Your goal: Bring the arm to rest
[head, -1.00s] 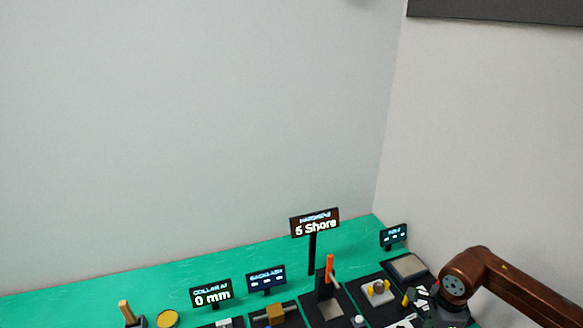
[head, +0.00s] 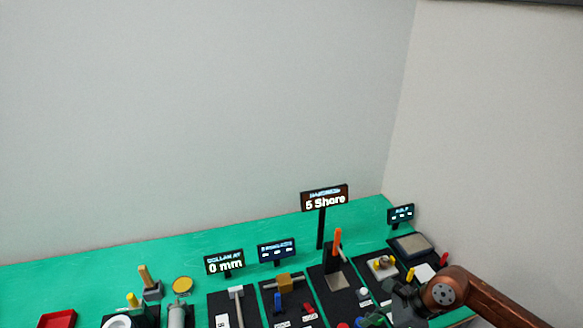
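My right arm, copper coloured, comes in from the right edge of the head view. Its dark gripper (head: 385,310) is at the lower right, over the black station mats at the right end of the green table (head: 80,280). Its fingertips are small and partly cut off by the lower edge, so I cannot tell whether it is open or shut. My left arm and gripper are not in view.
Small signs stand along the table, including "5 Shore" (head: 325,199) and "0 mm" (head: 225,263). A red tray (head: 57,320) is at lower left. An orange-handled tool (head: 337,242) stands upright near the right gripper. Walls rise behind and to the right.

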